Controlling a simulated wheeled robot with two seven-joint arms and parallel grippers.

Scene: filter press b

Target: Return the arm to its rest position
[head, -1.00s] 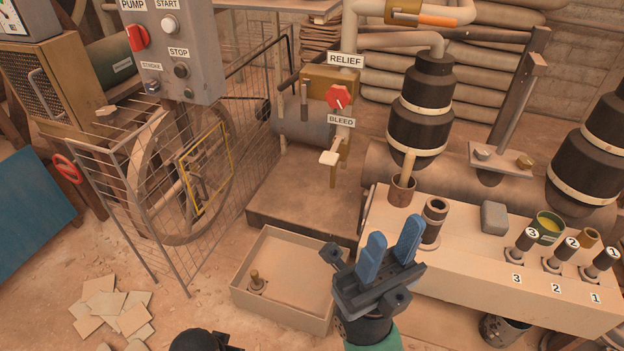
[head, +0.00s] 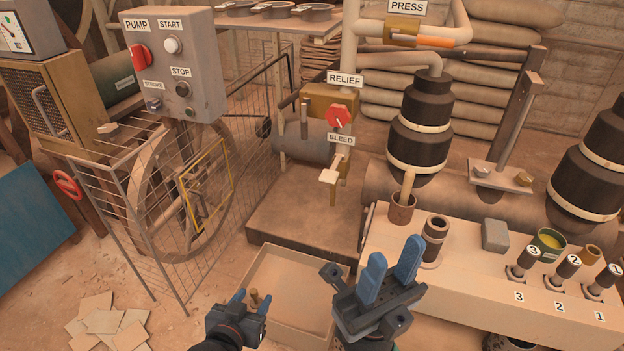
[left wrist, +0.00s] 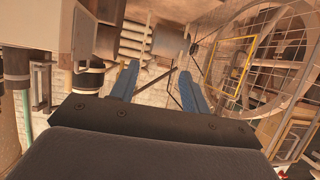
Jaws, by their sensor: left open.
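My left gripper (head: 251,300) is low in the head view, over the near left part of an open beige tray (head: 295,283). Its blue fingers stand apart. In the left wrist view the left gripper (left wrist: 158,84) is open with nothing between its fingers. My right gripper (head: 392,262) points up beside the tray's right side, in front of the pale bench. Its two blue fingers are apart and hold nothing.
A wire cage (head: 165,235) around a flywheel stands left, under the pump control box (head: 172,65). The relief valve (head: 338,117) is at the centre back. The bench (head: 470,275) with numbered plugs fills the right. Broken tiles (head: 105,322) lie on the floor.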

